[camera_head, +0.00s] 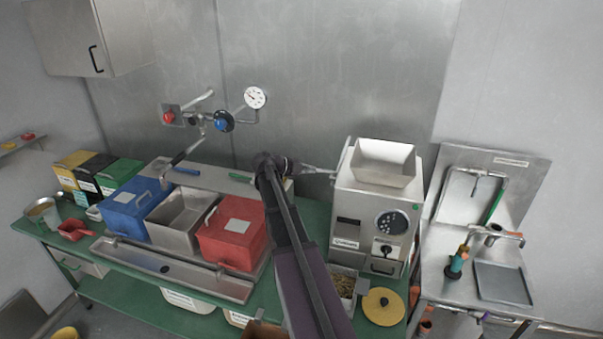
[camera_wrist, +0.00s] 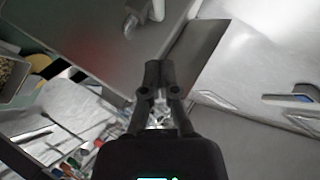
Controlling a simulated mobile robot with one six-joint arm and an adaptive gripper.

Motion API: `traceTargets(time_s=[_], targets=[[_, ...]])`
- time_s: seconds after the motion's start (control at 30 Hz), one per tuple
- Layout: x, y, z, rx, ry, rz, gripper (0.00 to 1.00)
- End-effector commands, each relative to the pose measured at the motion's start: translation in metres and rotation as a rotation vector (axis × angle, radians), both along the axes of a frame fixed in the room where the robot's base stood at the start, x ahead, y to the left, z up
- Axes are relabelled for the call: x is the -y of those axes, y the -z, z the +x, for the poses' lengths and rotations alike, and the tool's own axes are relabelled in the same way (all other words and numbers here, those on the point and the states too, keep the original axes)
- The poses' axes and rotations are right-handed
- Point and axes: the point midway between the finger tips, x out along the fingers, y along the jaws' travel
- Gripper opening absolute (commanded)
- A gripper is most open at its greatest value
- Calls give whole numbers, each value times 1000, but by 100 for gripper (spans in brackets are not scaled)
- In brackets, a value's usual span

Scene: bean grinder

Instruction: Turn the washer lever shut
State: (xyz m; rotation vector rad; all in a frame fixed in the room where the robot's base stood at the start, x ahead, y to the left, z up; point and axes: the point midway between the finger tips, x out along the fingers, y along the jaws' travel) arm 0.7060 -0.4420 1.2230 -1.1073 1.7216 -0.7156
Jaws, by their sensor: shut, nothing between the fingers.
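My gripper (camera_head: 328,171) is beside the upper left of the grinder, well left of the washer stand. In the wrist view my gripper (camera_wrist: 159,66) is shut and empty, its fingers in front of a grey metal surface.
The grinder (camera_head: 372,215) with its hopper (camera_head: 384,162) stands between my gripper and the washer stand. Red (camera_head: 232,232) and blue (camera_head: 136,207) bins stand at the left. A yellow lid (camera_head: 383,306) lies at the grinder's foot.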

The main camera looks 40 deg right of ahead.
Motion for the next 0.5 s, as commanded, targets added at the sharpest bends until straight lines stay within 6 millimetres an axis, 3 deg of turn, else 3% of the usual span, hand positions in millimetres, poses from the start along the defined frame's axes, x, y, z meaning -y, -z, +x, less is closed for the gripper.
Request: traceTargets(time_s=[0.2, 0.5], targets=[[31, 17, -5, 0, 0, 0, 0], [50, 33, 14, 0, -1, 1, 0]])
